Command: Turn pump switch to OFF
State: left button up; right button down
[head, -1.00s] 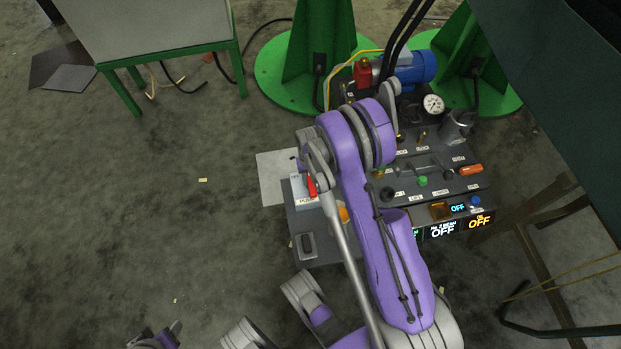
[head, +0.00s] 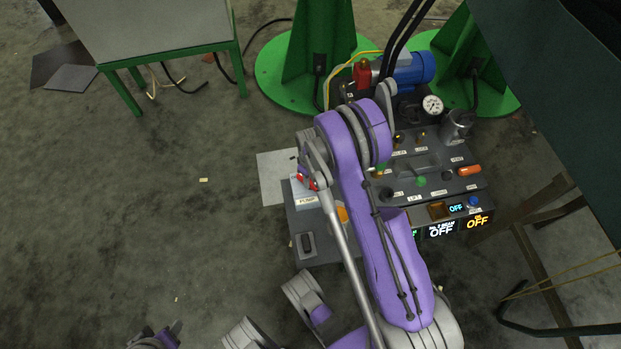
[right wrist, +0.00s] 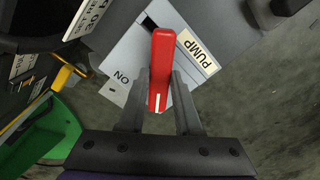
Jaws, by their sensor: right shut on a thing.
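The red pump switch handle (right wrist: 161,62) is in the right wrist view, on a pale plate (right wrist: 120,58) with a PUMP label (right wrist: 197,53) and an ON marking that reads upside down. My right gripper (right wrist: 161,85) is shut on the handle, one dark finger along each side. The handle's white mark points toward the gripper's base. In the head view, a small red part of the switch (head: 313,184) shows beside my purple right arm, which hides most of that gripper. My left gripper (head: 165,336) is partly visible at the bottom edge, away from the switch; its opening is unclear.
The grey control console (head: 330,245) carries several knobs, an orange handle (head: 469,170) and lit displays (head: 440,231) reading OFF. A blue motor (head: 414,68) and a gauge (head: 432,105) stand behind. Green stands (head: 322,50) are at the back. The floor at left is mostly clear.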

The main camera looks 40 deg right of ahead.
jog(key=n, duration=0.5)
jog(key=shift+n, duration=0.3)
jog(key=shift+n+p, duration=0.35)
jog(key=shift+n, duration=1.85)
jog(key=c, duration=0.6)
grip_release()
notch_tip(320, 180, up, 11)
jog(key=p, duration=0.3)
jog(key=shift+f, duration=0.1)
